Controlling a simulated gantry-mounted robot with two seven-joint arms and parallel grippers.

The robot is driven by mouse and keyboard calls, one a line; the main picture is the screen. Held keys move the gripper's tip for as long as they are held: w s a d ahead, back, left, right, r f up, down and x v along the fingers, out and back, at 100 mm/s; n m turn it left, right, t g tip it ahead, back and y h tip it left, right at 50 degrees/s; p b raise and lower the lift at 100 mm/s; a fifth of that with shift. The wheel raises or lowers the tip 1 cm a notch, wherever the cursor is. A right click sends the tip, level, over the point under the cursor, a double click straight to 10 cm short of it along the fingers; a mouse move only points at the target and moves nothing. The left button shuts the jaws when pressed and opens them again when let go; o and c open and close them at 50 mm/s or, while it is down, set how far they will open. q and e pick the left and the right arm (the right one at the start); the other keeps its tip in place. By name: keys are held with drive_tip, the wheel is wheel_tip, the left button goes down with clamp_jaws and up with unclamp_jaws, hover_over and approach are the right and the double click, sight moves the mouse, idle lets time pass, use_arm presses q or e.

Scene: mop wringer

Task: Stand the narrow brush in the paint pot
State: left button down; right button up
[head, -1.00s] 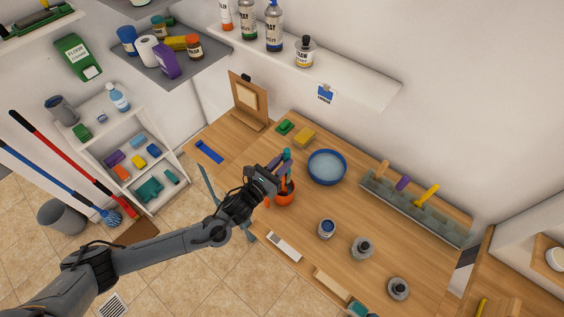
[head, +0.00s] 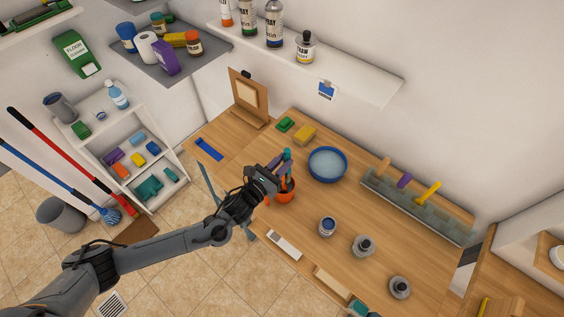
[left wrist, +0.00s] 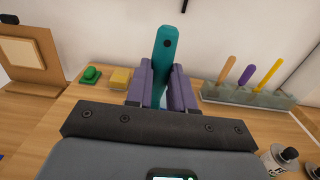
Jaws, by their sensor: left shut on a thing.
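My left gripper (head: 280,172) is shut on an upright brush with a teal handle, taken as the narrow brush (head: 288,154). In the left wrist view the teal handle (left wrist: 164,58) stands up between the purple fingers (left wrist: 162,85). The orange pot, taken as the paint pot (head: 287,195), stands on the wooden bench directly below the gripper in the head view. The gripper covers part of its mouth. The brush's lower end is hidden, so I cannot tell how deep it sits or whether it touches the pot. My right gripper is not in view.
A blue basin (head: 327,165) stands right of the pot on the bench (head: 290,232). A small blue-labelled jar (head: 327,227) and two grey containers stand nearer the front. A grey rack (head: 415,208) with upright handles lines the back. A yellow sponge (head: 305,135) lies behind.

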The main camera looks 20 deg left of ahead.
use_arm(q)
drive_tip(key=shift+f+b, duration=0.8)
drive_tip(key=shift+f, duration=0.4)
drive_tip(key=c, duration=0.9)
unclamp_jaws()
drive_tip(key=s+a+r+m+g+y+p, duration=0.1)
drive_tip(key=s+m+g, duration=0.3)
drive_tip(key=s+m, duration=0.6)
drive_tip(key=s+a+r+m+g+y+p, duration=0.1)
drive_tip(key=s+m+g+p, duration=0.3)
drive_tip(key=s+m, duration=0.7)
drive_tip(key=s+a+r+m+g+y+p, duration=0.1)
drive_tip(key=s+m+g, duration=0.4)
drive_tip(key=s+m, duration=0.5)
drive_tip(key=r+m+y+p, duration=0.1)
drive_tip(key=m+y+p, duration=0.1)
drive_tip(key=m, duration=0.1)
drive_tip(key=shift+s+a+r+m+g, duration=0.15)
drive_tip(key=shift+r+m+g, duration=0.15)
drive_tip(key=shift+r, duration=0.1)
